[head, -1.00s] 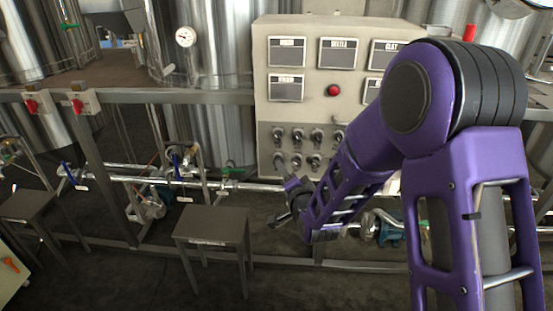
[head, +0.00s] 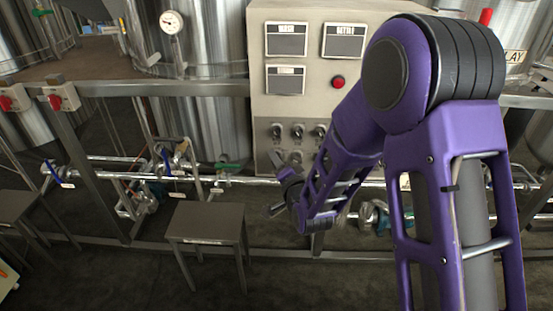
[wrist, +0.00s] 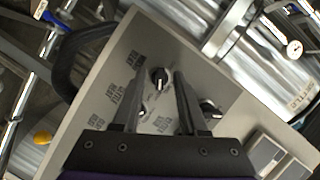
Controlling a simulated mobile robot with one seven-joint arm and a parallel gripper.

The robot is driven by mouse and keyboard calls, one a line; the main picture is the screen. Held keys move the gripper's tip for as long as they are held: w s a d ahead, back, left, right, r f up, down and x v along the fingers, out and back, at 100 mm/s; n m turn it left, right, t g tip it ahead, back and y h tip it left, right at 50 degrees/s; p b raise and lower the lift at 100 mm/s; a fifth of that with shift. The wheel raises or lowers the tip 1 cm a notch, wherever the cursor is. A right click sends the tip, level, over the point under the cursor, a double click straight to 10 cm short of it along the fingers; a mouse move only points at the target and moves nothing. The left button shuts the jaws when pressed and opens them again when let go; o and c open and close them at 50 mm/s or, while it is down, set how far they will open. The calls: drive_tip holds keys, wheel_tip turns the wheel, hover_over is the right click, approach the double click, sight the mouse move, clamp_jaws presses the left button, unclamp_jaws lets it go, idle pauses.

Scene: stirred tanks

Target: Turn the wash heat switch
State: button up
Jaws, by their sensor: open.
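The grey control panel (head: 300,100) stands ahead of me, with a row of dark rotary switches (head: 297,131) low on its face. My arm hides its right part. In the wrist view the panel (wrist: 190,50) is tilted, and one black switch knob (wrist: 159,80) shows between my fingertips. A second knob (wrist: 212,109) is right of the right finger, and another is partly hidden between the fingers.
A red button (head: 338,82) sits on the panel above the switches. A metal rail (head: 180,89) and pipes (head: 235,180) run across in front of steel tanks (head: 205,120). A small stool (head: 206,222) stands at lower centre. Floor is clear in front of it.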

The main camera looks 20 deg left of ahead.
clamp_jaws()
idle(0.6)
drive_tip(key=shift+s+a+r+n+t+h+p, duration=0.15)
drive_tip(key=shift+n+t+h+p, duration=0.3)
drive_tip(key=shift+n+h+p, duration=1.8)
drive_tip(key=shift+w+a+f+n+t+h+p, duration=0.15)
drive_tip(key=shift+n+t+h+p, duration=0.25)
drive_tip(key=shift+n+h+p, duration=1.9)
drive_tip(key=shift+s+a+r+n+t+h+p, duration=0.15)
drive_tip(key=shift+n+t+h+p, duration=0.55)
drive_tip(key=shift+n, duration=3.05)
